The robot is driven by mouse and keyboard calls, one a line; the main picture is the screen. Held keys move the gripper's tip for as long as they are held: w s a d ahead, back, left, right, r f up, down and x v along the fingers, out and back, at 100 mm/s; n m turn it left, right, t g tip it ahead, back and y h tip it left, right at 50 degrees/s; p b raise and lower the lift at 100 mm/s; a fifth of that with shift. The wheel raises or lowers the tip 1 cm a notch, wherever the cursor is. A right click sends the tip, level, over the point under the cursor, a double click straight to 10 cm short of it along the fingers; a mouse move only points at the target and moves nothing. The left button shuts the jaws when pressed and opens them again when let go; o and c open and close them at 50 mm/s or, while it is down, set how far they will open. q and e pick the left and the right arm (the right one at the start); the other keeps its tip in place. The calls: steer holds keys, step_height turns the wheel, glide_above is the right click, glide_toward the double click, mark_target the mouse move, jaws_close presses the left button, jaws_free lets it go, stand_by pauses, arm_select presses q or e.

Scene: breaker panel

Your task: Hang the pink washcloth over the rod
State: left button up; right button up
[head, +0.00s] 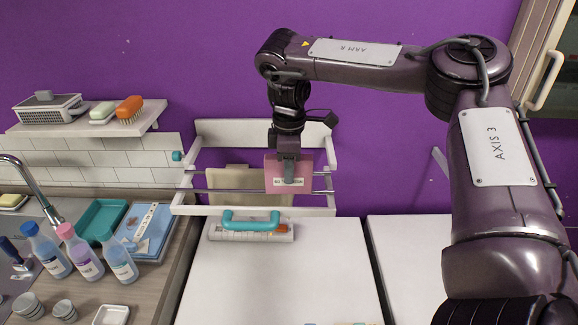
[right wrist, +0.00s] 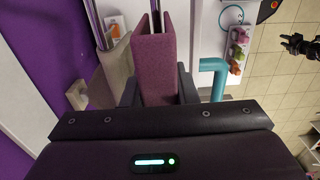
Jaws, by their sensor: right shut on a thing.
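The pink washcloth (head: 272,181) is a folded pink piece with a small label, in front of the rack's rods in the head view. My right gripper (head: 289,172) points down and is shut on it. In the right wrist view the washcloth (right wrist: 155,62) stands between the fingers (right wrist: 157,93), with a gap between its two layers at the far end. The front rod (head: 225,190) runs left to right level with the cloth's lower part.
A beige cloth (head: 238,180) hangs on the white rack (head: 215,133), just left of the washcloth. Bottles (head: 83,256) and trays stand on the left counter. The white surface (head: 280,280) in front is mostly clear.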

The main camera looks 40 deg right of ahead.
steer(key=shift+f+b, duration=2.25)
steer(key=shift+f, duration=2.15)
steer(key=o, duration=1.1)
steer(key=shift+r+p, duration=0.45)
steer(key=shift+r, duration=3.5)
